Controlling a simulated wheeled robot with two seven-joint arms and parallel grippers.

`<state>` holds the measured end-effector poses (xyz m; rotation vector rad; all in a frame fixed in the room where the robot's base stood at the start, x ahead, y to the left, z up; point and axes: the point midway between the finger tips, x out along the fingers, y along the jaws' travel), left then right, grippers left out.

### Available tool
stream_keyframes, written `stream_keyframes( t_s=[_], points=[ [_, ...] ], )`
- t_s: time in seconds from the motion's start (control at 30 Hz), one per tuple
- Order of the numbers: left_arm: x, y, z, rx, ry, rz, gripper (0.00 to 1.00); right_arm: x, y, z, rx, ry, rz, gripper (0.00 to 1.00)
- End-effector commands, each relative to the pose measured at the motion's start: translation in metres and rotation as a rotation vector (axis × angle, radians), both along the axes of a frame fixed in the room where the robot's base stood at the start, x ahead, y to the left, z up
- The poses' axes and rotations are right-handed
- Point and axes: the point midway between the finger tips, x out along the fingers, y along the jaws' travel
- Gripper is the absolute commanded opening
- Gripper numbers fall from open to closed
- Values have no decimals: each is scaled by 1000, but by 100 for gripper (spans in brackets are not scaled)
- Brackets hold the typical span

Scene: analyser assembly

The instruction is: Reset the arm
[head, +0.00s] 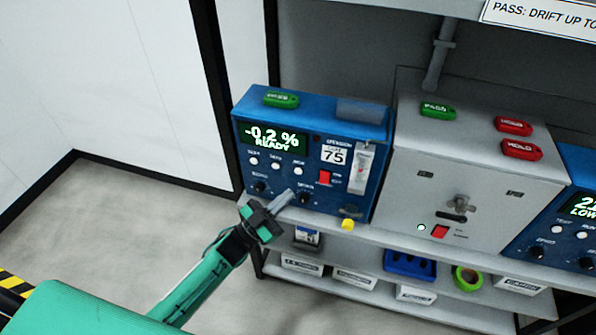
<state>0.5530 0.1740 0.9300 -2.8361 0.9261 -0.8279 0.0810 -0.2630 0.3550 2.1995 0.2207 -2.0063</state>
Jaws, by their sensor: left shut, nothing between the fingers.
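My left arm (205,275) is teal and comes in from the lower left. My left gripper (284,199) is shut and empty. Its grey fingertips are in front of the lower face of the blue analyser (315,180), close to its knobs; I cannot tell whether they touch it. The analyser's display (272,138) reads "-0.2 % READY", and a label on it reads 75. My right gripper is not in view.
A grey box (410,180) with a green tag (437,110) and two red HOLD tags stands right of the analyser. Another blue analyser (560,235) is cut off at right. A lower shelf holds a blue tray (410,264) and green tape (467,279). Floor at left is clear.

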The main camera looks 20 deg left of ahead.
Motion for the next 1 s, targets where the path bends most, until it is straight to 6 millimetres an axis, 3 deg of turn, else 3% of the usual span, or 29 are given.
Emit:
stream_keyframes(
  t_s=[0.43, 0.57, 0.67, 0.77, 0.87, 1.0],
  points=[
    [0, 0, -2, 2, 4, 3, 0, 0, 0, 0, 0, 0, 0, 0],
    [4, 7, -31, 18, 77, 46, 0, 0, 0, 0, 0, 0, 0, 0],
    [6, 18, -87, 49, 211, 123, 0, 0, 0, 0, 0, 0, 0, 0],
    [-1, 34, -160, 100, 387, 213, 0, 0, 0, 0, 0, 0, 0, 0],
    [-22, 49, -233, 155, 569, 293, 0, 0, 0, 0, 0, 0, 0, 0],
    [-70, 67, -328, 239, 817, 381, 0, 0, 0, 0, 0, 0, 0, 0]
  ],
)
